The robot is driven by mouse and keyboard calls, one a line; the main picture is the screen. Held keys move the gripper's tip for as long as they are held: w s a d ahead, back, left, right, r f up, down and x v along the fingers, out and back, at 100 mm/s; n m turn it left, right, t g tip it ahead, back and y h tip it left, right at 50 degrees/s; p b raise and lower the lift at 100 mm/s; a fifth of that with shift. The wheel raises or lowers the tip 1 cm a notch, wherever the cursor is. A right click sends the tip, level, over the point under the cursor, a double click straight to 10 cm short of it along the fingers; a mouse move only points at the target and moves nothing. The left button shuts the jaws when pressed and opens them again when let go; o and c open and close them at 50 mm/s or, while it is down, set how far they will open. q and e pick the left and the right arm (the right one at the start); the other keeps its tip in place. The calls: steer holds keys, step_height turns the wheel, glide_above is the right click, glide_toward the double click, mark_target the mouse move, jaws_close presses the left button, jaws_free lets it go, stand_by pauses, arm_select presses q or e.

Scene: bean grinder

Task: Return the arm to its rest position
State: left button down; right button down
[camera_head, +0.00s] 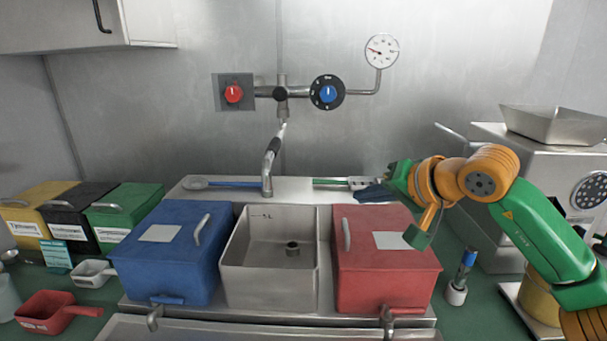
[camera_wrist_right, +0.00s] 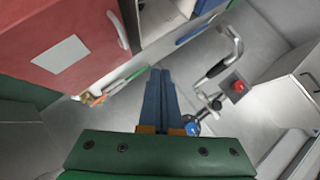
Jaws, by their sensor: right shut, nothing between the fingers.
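My right arm, green and orange, reaches in from the right in the head view. Its right gripper (camera_head: 366,194) is over the back ledge, behind the red lidded box (camera_head: 385,275). In the wrist view the gripper's two dark blue fingers (camera_wrist_right: 160,78) lie together, shut with nothing between them. A green-handled tool (camera_head: 332,182) lies on the ledge close to the fingertips; I cannot tell whether they touch it. It also shows left of the fingers in the wrist view. My left gripper is not in view.
An open steel sink (camera_head: 240,277) with a tap (camera_head: 268,165) stands between a blue lidded box (camera_head: 165,275) and the red one. A blue-handled tool (camera_head: 235,184) lies on the ledge. A steel machine (camera_head: 545,160) and a small upright blue-topped item (camera_head: 457,292) stand right.

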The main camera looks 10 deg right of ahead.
steer(key=s+a+r+m+y, duration=0.1)
steer(key=s+a+m+y, duration=0.2)
steer(key=a+m+y, duration=0.6)
steer(key=s+a+r+m+y, duration=0.2)
steer(key=s+a+m+y, duration=0.2)
steer(key=a+y, duration=0.55)
steer(key=w+d+f+m+t+h, duration=0.2)
steer(key=d+f+m+t+h, duration=0.3)
steer(key=m+h, duration=0.7)
steer(key=w+d+f+m+t+h, duration=0.3)
steer(key=m+t+h, duration=0.35)
steer(key=m, duration=1.15)
steer(key=s+d+f+m+g+h, duration=0.2)
steer(key=d+f+m+g+h, duration=0.1)
steer(key=f+m, duration=0.4)
steer(key=s+d+f+m+g+h, duration=0.2)
steer(key=s+d+f+m+g, duration=0.15)
steer(key=f, duration=0.45)
steer(key=s+a+f+m+g+y, duration=0.2)
steer(key=s+f+m+g, duration=0.9)
steer(key=s+f, duration=0.8)
steer(key=s+f+n+g, duration=0.1)
steer(key=s+f+g, duration=0.25)
steer(key=f, duration=1.35)
steer(key=s+d+f, duration=0.2)
steer(key=s+f, duration=0.6)
steer(key=s, duration=0.4)
steer(key=shift+h, duration=0.3)
